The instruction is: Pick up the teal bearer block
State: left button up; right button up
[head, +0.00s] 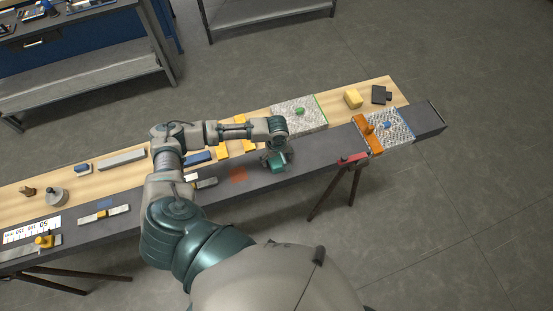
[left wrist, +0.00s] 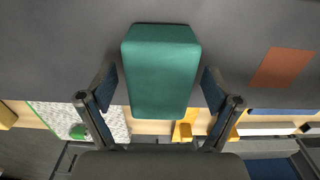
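The teal bearer block (left wrist: 161,72) fills the middle of the left wrist view, between the two fingers of my left gripper (left wrist: 158,90). A narrow gap shows between the block and each finger, so the gripper is open around or just over it. In the head view the teal block (head: 278,163) is a small teal shape on the dark strip of the bench, partly hidden by my left gripper (head: 268,157), which is right at it. My right gripper is not in view.
An orange-red patch (head: 238,174) lies flat left of the block. Yellow pieces (head: 236,149) and a speckled plate with a green knob (head: 299,113) are behind. A red clamp (head: 352,159) and orange bar (head: 367,134) stand to the right.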

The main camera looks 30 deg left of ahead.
pick_arm(q)
jog(key=c, duration=0.8)
jog(key=shift+r, duration=0.15)
